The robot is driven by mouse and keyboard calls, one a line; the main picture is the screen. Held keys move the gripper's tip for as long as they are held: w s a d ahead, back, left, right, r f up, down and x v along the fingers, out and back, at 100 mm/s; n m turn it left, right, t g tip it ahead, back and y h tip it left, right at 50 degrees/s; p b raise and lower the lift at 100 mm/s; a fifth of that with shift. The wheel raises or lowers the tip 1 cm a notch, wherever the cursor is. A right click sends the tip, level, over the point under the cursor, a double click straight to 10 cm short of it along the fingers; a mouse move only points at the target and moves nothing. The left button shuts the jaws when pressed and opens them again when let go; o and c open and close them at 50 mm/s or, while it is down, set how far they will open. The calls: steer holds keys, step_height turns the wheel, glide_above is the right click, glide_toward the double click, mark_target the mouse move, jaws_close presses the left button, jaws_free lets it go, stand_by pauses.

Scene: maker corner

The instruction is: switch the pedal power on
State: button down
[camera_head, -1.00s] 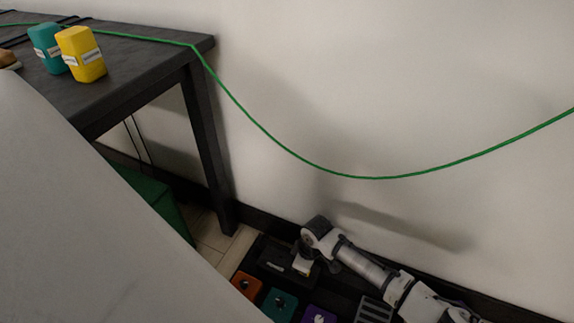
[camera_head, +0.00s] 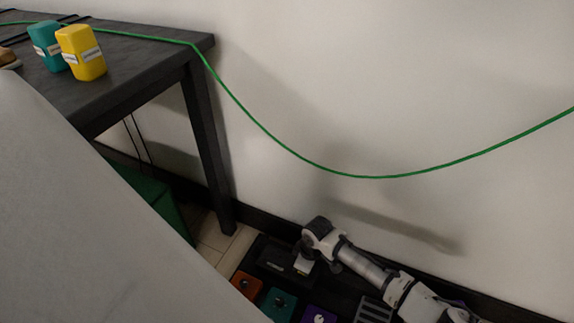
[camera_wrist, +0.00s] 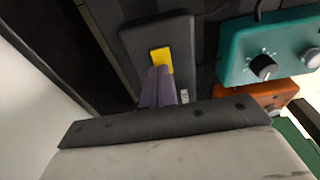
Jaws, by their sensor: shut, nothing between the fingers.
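In the wrist view, a black power box (camera_wrist: 180,36) carries a yellow switch (camera_wrist: 160,56) and a small pale label near its lower right edge. In the head view, the black power box (camera_head: 272,264) lies low beside the wall, partly covered by my arm. My gripper (camera_wrist: 158,72) is shut and empty. Its narrow fingertips are over the box, right at the near edge of the yellow switch. I cannot tell whether they touch it or which way the switch is set.
An orange pedal (camera_head: 246,283), a teal pedal (camera_head: 278,304) and a purple pedal (camera_head: 318,315) sit near the box. In the wrist view, the teal pedal (camera_wrist: 238,62) is right of the fingers. A dark table (camera_head: 140,62) stands left; a green cable (camera_head: 300,156) hangs along the wall.

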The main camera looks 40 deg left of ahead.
steer(key=shift+s+a+f, duration=0.1)
steer(key=shift+s+f, duration=0.05)
steer(key=shift+f, duration=0.35)
steer(key=shift+s+f, duration=0.15)
steer(key=shift+f, duration=0.3)
steer(key=shift+r, duration=0.1)
steer(key=shift+r+p, duration=0.85)
steer(key=shift+p, duration=0.05)
step_height(320, 180, up, 6)
steer(key=p, duration=0.5)
steer(key=shift+f+p, duration=0.1)
steer(key=shift+p, duration=0.25)
